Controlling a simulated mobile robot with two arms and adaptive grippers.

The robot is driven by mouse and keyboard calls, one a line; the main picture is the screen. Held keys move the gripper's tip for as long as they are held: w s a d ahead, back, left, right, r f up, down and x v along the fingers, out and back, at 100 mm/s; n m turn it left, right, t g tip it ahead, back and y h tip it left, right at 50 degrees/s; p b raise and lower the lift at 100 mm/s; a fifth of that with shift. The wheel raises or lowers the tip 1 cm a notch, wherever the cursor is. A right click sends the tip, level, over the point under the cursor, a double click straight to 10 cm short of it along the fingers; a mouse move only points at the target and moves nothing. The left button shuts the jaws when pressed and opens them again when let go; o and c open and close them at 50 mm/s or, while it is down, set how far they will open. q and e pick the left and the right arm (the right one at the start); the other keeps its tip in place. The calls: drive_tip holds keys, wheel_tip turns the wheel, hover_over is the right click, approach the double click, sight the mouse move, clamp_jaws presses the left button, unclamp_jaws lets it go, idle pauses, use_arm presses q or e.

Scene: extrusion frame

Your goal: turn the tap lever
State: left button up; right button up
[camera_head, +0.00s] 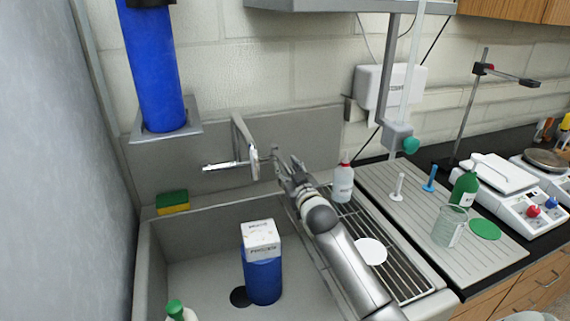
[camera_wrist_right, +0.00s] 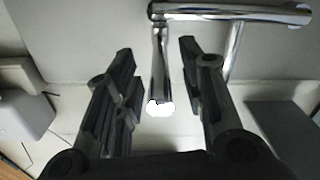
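The chrome tap (camera_head: 254,162) is on the wall behind the sink, its spout pointing left in the head view. In the right wrist view the tap's tube (camera_wrist_right: 240,12) runs across the top, and a slim chrome lever (camera_wrist_right: 161,62) with a bright white end extends down from it. My right gripper (camera_head: 284,165) is just right of the tap. Its dark fingers are apart on either side of the lever in the wrist view, with a visible gap on each side. Exact depth is hard to tell. My left gripper is out of view.
A blue carton (camera_head: 262,278) stands in the sink (camera_head: 190,265). A sponge (camera_head: 172,202) lies on the rim. A white bottle (camera_head: 342,184) stands close right of my right gripper, by the drying rack (camera_head: 405,280). A blue cylinder (camera_head: 155,75) is on the left wall.

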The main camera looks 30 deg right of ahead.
sight(282, 161)
drive_tip(key=shift+x, duration=1.35)
clamp_jaws()
